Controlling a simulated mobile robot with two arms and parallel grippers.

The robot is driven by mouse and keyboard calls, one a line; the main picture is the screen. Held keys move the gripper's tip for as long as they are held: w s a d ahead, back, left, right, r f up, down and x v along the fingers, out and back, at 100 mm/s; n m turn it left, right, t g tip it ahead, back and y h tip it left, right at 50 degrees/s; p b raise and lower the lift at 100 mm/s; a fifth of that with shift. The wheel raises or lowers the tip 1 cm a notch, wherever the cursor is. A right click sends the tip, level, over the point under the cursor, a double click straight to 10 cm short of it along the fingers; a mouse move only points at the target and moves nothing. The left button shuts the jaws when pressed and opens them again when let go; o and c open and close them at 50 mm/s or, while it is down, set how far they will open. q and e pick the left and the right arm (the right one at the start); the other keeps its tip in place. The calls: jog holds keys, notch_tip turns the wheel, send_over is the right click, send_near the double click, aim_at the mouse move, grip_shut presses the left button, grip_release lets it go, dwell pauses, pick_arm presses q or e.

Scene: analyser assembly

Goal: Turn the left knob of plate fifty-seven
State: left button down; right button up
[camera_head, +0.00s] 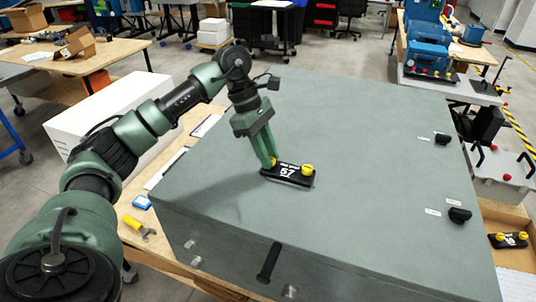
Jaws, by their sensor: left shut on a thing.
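Plate fifty-seven (288,174) is a small black plate with a white 57, lying on top of the large grey-green cabinet (360,130). It has a yellow knob at each end. The right knob (308,169) is in plain sight. The left knob (272,162) is partly hidden by my left gripper (269,163). That gripper comes down from above, with its green fingers shut on the left knob. My right gripper is not in the view.
Another black plate with yellow knobs (508,240) lies in a box at the far right. A yellow-handled tool (138,226) lies on the wooden table at the left. The cabinet top around the plate is clear.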

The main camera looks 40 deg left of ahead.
pick_arm(q)
jog(key=c, duration=1.2)
grip_release()
jog(key=b+v, duration=0.2)
jog(key=v, duration=0.6)
jog(key=shift+f, duration=0.1)
